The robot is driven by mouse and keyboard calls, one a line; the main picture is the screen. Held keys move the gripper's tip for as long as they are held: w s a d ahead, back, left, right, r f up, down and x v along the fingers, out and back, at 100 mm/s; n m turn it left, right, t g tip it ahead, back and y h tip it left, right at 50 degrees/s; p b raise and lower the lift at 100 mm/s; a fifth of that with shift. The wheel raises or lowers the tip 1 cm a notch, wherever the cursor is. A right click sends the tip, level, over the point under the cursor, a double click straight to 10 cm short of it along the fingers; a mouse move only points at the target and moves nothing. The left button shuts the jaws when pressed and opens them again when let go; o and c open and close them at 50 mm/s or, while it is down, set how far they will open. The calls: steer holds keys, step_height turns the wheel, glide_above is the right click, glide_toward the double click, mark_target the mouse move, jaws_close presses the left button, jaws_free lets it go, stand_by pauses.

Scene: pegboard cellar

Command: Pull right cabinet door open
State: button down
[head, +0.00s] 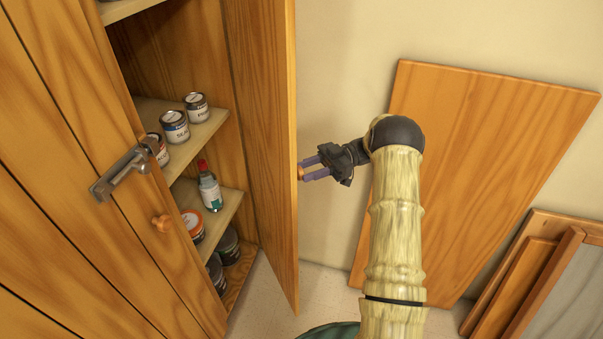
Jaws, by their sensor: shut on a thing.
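The right cabinet door (262,130) stands wide open, swung out to the right, and the cabinet interior shows beside it. My gripper (301,174) is at the outer face of this door near its free edge, its purple fingers shut on a small wooden knob (300,173), mostly hidden between them. The left cabinet door (60,130) is shut, with a metal latch (125,172) and a round wooden knob (162,223).
Shelves inside hold several paint cans (174,126) and a red-capped bottle (209,187). A wooden panel (480,150) leans on the wall at the right, behind my arm. Framed panels (535,275) lean at lower right. Some pale floor (270,300) shows below the open door.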

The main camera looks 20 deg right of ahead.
steer(key=shift+w+d+g, duration=0.2)
steer(key=shift+d+g, duration=0.1)
steer(key=shift+d, duration=0.2)
steer(key=c, duration=0.9)
jaws_free()
steer(key=shift+r, duration=0.15)
step_height(320, 180, up, 10)
steer(key=shift+f, duration=0.1)
steer(key=shift+c, duration=0.3)
